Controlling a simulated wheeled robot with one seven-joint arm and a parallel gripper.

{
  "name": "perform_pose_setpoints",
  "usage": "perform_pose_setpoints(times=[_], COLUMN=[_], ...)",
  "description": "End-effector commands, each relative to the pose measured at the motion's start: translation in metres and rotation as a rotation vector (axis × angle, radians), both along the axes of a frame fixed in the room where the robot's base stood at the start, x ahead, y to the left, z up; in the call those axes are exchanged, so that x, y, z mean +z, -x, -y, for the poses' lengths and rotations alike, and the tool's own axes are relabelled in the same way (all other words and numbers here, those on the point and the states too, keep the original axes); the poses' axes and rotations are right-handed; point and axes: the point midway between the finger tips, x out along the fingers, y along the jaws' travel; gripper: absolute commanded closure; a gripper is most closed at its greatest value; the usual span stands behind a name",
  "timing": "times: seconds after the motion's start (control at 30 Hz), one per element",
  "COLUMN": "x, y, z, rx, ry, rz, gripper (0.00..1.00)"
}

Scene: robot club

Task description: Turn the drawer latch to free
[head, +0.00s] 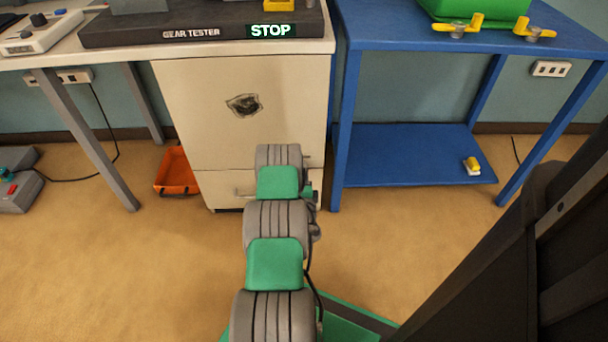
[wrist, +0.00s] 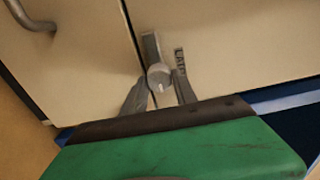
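The drawer latch (wrist: 159,76) shows in the wrist view as a grey round knob with a flat grey bar above it, lying along the seam of the white cabinet front. A pale mark shows on the knob's face. My gripper (wrist: 160,84) has one grey finger on each side of the knob. Both fingertips are very close to the knob; I cannot tell whether they press on it. In the head view, my arm hides the latch and the gripper. The cabinet (head: 200,110) stands under the bench, with a lower drawer front (head: 220,188).
A drawer handle (wrist: 30,18) is at the upper left. A blue table (head: 345,130) stands right of the cabinet, and an orange bin (head: 177,173) is on the floor to its left.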

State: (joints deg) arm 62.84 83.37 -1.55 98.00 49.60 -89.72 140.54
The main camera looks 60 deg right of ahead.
Motion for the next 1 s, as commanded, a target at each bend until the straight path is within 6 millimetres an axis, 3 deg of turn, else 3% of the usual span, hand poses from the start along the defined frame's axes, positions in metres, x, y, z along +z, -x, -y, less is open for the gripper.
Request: perform_pose_setpoints(times=[0.23, 0.6, 0.77, 1.0], x=[0.000, 0.001, 0.004, 0.002], y=[0.000, 0.003, 0.013, 0.033], z=[0.000, -0.005, -0.022, -0.063], rx=[0.000, 0.001, -0.002, -0.001], ry=[0.000, -0.002, -0.003, -0.001], rz=[-0.001, -0.001, 0.001, -0.002], gripper=[0.46, 0.45, 0.45, 0.45])
